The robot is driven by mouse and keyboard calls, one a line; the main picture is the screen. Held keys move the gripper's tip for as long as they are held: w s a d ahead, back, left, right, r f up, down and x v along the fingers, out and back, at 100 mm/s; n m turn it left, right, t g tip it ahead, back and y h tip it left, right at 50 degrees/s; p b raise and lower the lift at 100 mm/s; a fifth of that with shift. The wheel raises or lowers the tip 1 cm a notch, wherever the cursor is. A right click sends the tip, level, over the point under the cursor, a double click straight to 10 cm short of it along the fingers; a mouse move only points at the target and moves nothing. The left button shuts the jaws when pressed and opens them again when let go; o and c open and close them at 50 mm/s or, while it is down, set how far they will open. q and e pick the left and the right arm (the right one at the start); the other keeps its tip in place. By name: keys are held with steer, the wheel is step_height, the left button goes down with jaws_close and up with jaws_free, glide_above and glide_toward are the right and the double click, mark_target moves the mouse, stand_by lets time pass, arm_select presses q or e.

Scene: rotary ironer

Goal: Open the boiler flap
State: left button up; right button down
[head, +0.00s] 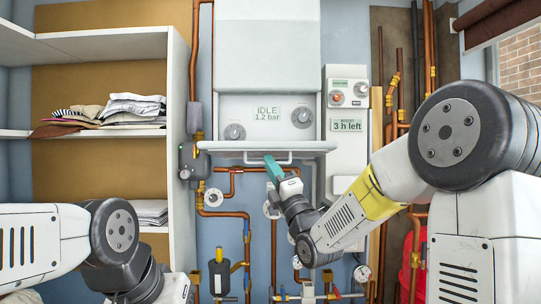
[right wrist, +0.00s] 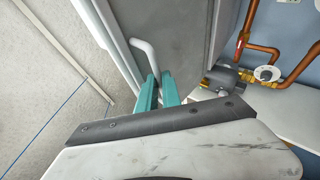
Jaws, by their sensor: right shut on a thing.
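The white boiler (head: 267,45) hangs on the wall in the middle of the head view. Its flap (head: 215,146) is swung down, close to level, and the control panel (head: 210,107) above it shows, with two knobs and a display reading IDLE 1.2 bar. The flap's bar handle (head: 253,159) is at its front edge. My right gripper (head: 271,163) is shut on this handle with its teal fingers. In the right wrist view the fingers (right wrist: 158,93) close around the handle (right wrist: 145,55). My left gripper is out of view.
A shelf unit (head: 180,90) with folded cloths (head: 133,108) stands left of the boiler. A white control box (head: 348,125) is at its right. Copper pipes (head: 240,214) and valves run below the flap. A red container (head: 412,262) is at the lower right.

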steer(key=shift+w+d+f, duration=0.1)
steer(key=shift+w+f, duration=0.2)
steer(key=shift+f, duration=0.45)
steer(key=c, duration=1.5)
jaws_free()
steer(key=shift+w, duration=0.15)
steer(key=shift+c, duration=0.2)
steer(key=shift+s, duration=0.2)
steer(key=v, duration=0.7)
steer(key=shift+s+f, duration=0.2)
steer(key=shift+f, duration=0.05)
steer(key=shift+d, duration=0.1)
